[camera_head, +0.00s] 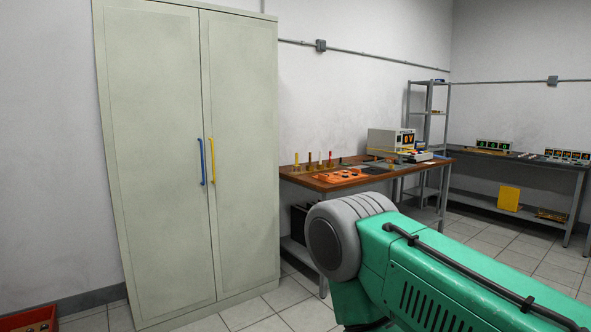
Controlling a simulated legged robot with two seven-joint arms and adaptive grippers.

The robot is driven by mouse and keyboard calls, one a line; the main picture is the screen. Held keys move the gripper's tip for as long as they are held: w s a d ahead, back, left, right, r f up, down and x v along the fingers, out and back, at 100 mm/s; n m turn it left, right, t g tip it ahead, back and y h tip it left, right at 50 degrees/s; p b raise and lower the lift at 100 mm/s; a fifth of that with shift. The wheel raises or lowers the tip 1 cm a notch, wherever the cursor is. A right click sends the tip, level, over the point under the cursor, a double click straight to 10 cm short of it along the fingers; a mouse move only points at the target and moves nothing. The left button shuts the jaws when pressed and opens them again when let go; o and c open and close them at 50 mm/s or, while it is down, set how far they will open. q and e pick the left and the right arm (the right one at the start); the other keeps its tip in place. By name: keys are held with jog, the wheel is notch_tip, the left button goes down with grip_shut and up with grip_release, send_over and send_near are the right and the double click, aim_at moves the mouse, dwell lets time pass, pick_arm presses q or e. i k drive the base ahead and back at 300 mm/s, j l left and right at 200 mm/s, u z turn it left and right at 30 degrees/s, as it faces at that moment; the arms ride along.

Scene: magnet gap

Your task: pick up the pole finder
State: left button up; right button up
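I cannot pick out the pole finder for certain in the head view. A wooden-topped workbench (318,184) stands against the wall right of the cabinet. Several small upright tools (318,160) with yellow, red and dark parts stand along its back left side. An orange tray (341,176) lies on the front of the bench, its contents too small to tell. Neither of my grippers is in view.
A tall pale cabinet (150,170) with blue and yellow handles is shut at left. A red crate (30,319) sits at the lower left. A beige instrument (390,139) is on the bench. A second bench (520,165) and shelving (428,110) stand beyond. Tiled floor shows between.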

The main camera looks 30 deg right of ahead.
aim_at(297, 165)
jog(key=i+l+z, duration=0.1)
jog(key=z, duration=0.35)
jog(key=i+l+z, duration=0.25)
jog(key=i+l, duration=0.15)
jog(key=i+l+z, duration=0.25)
jog(key=i, duration=0.3)
jog(key=i+l+z, duration=0.25)
jog(key=i, duration=0.25)
jog(key=i+l, duration=0.2)
jog(key=i, duration=0.25)
jog(key=i+l, duration=0.2)
jog(key=i, duration=0.3)
jog(key=i+l, duration=0.15)
jog(key=i, duration=0.3)
jog(key=i+j, duration=0.2)
jog(key=i, duration=0.3)
jog(key=i+j+u, duration=0.1)
jog(key=i, duration=0.4)
jog(key=j, duration=0.1)
